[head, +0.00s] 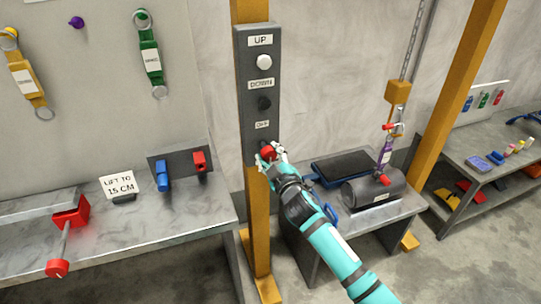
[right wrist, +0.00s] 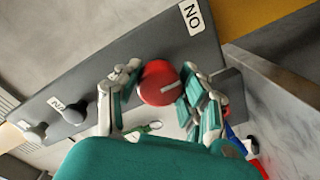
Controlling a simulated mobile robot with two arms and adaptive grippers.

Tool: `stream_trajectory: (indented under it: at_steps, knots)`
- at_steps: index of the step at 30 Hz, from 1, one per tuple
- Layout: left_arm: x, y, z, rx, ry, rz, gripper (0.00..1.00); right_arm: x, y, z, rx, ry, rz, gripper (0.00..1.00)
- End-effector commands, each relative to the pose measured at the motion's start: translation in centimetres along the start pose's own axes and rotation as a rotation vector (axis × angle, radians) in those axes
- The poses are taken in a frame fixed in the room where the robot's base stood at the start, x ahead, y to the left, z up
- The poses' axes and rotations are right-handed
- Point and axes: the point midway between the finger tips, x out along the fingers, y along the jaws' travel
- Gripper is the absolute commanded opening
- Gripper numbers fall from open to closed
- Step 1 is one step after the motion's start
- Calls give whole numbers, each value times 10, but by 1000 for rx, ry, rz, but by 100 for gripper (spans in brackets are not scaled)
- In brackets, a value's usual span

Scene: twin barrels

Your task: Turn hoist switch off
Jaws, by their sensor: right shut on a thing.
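A dark grey switch panel (head: 258,92) is fixed on a yellow post. It has a white UP button (head: 264,62), a black DOWN button (head: 264,103) and a red rotary knob (head: 267,153) at the bottom. A label reading OFF (head: 262,125) sits above the knob. In the right wrist view the red knob (right wrist: 160,83) shows a white line across its face, and an ON label (right wrist: 192,17) is beside it. My right gripper (head: 270,156) is shut on the knob, with fingers on both sides. My left gripper is not in view.
A grey workbench (head: 130,245) at left holds a red vise (head: 70,215) and a "LIFT TO 15 CM" sign (head: 117,186). A small table (head: 375,212) right of the post holds a dark cylinder (head: 375,188) under a hoist chain (head: 412,40). A second yellow post (head: 455,90) stands farther right.

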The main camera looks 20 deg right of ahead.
Motion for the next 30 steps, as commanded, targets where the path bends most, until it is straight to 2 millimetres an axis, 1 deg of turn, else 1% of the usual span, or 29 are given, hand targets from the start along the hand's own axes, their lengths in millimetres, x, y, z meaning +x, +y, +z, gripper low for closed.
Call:
stream_trajectory:
  at_steps: [2, 3, 8, 14, 16, 20, 23, 30]
  knots:
    - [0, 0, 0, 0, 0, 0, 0, 0, 0, 0, -2, 1, 1, 8]
    - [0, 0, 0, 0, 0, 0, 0, 0, 0, 0, -2, 1, 1, 44]
    - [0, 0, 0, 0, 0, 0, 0, 0, 0, 0, -1, 1, 0, 65]
    - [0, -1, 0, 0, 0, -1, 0, 0, 0, 0, 0, 0, 0, 65]
    - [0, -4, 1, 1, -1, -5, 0, -1, 0, 0, 0, 0, 0, 65]
    - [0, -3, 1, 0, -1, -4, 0, -11, -1, 1, 1, 0, -1, 65]
    - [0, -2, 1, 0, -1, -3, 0, -28, -1, 1, 0, 0, -1, 65]
    - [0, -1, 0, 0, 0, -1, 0, -80, -1, 1, 1, 0, -2, 65]
